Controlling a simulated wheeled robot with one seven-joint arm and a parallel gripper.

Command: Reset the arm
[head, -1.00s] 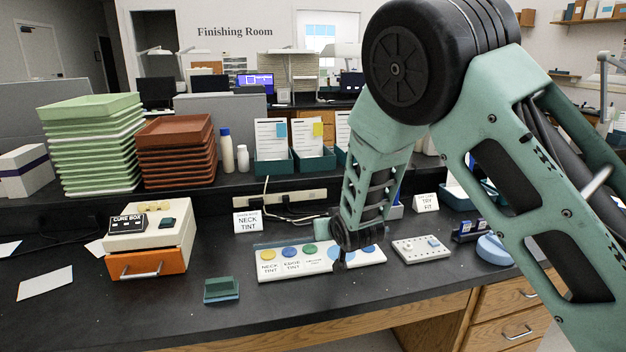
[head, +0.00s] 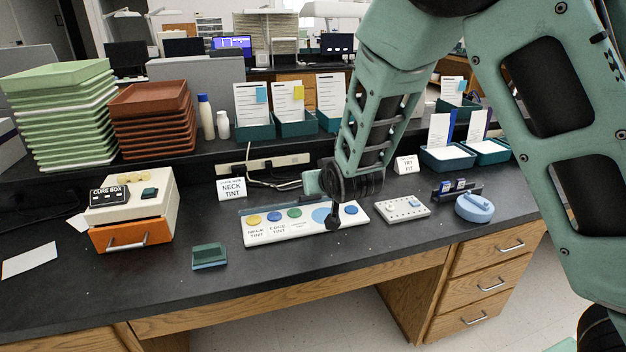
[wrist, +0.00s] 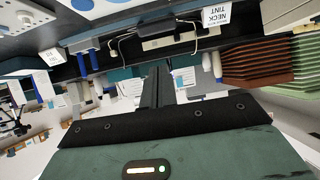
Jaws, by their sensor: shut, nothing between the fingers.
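My arm reaches down from the top right of the head view. My gripper (head: 335,217) hangs over the right part of the white tint palette (head: 290,234), which carries yellow, blue and green spots. I cannot tell whether the fingertips touch the palette. In the wrist view my gripper (wrist: 156,75) shows as two dark fingers closed together with nothing between them. The wrist view is tilted almost upside down, with the counter at its top.
A cure box (head: 128,213) with an orange drawer stands left on the counter. A green block (head: 209,256), a white peg plate (head: 402,208) and a round blue case (head: 474,208) lie around the palette. Green trays (head: 62,115) and brown trays (head: 150,125) are stacked behind.

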